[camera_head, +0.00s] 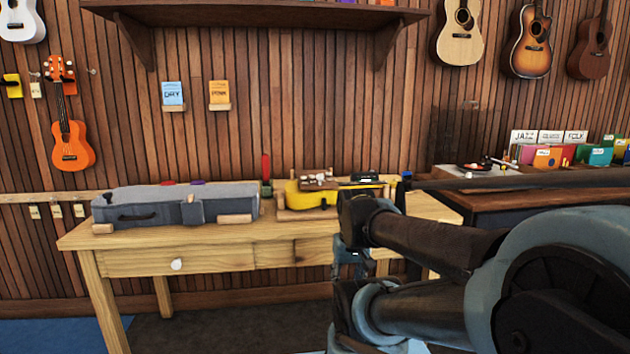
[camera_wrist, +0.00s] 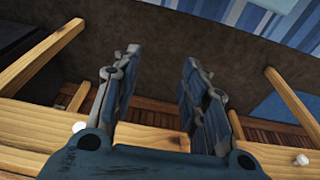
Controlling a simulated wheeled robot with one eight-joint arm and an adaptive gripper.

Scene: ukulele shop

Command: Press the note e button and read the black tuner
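A small black device with a pale greenish face, which looks like the black tuner (camera_head: 366,179), sits at the headstock end of a yellow ukulele (camera_head: 303,199) on the wooden table. Its reading is too small to make out. I cannot pick out a note e button. My gripper hangs in front of the table's right part in the head view, partly hidden by my arm. In the wrist view my gripper (camera_wrist: 158,75) is open and empty, its two blue-grey fingers apart, with floor and table legs beyond them.
A grey case (camera_head: 160,205) lies on the left of the wooden table (camera_head: 190,262). A dark counter (camera_head: 500,200) with record bins stands at right. An orange ukulele (camera_head: 72,145) hangs on the wall. Floor in front of the table looks clear.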

